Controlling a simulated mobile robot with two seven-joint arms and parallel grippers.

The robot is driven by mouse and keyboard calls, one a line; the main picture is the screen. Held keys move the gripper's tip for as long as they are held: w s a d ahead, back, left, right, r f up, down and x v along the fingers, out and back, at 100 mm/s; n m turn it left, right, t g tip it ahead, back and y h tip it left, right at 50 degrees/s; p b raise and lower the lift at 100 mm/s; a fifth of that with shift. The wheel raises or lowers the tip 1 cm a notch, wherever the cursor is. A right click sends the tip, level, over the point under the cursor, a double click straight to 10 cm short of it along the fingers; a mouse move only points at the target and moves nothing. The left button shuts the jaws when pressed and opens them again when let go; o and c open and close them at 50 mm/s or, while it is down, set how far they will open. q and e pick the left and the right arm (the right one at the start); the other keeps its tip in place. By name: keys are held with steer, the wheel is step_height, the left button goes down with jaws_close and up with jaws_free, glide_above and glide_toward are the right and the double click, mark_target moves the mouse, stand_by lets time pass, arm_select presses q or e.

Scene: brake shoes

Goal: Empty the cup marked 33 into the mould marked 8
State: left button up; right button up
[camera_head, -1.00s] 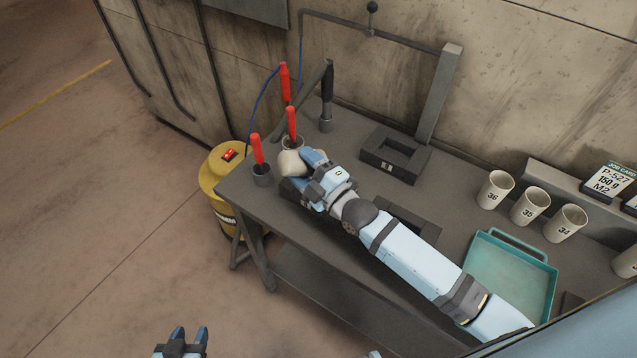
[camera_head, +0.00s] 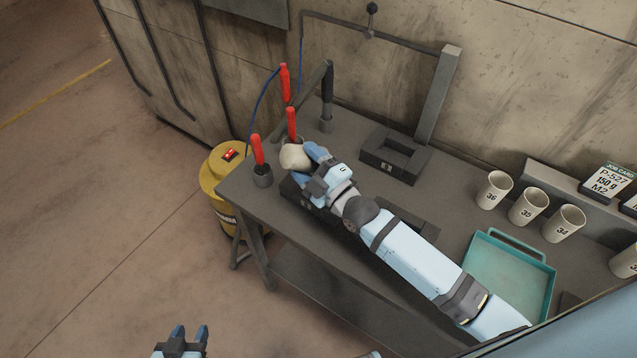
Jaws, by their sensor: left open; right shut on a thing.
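My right gripper (camera_head: 312,163) is shut on a cream cup (camera_head: 294,157), tipped over at the left end of the bench. The cup's mark and mouth do not show, and I cannot see its contents. A dark mould block (camera_head: 293,188) lies below the cup and gripper, mostly covered by my arm. Another dark mould (camera_head: 379,165) with a small white label stands at the back, its number too small to read. A third dark mould (camera_head: 428,234) is partly behind my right arm. My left gripper (camera_head: 189,332) is open and empty at the bottom, over the floor.
Cups marked 36 (camera_head: 493,190), 35 (camera_head: 528,207) and 34 (camera_head: 563,224) stand upright at the right; another cup (camera_head: 626,263) is cut off. A teal tray (camera_head: 540,262) lies before them. Red-handled tools (camera_head: 257,151) stand at the bench's left end, near a yellow drum (camera_head: 222,175).

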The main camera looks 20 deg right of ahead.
steer(key=shift+d+r+m, duration=0.1)
steer(key=shift+r+m, duration=0.2)
steer(key=shift+r, duration=0.05)
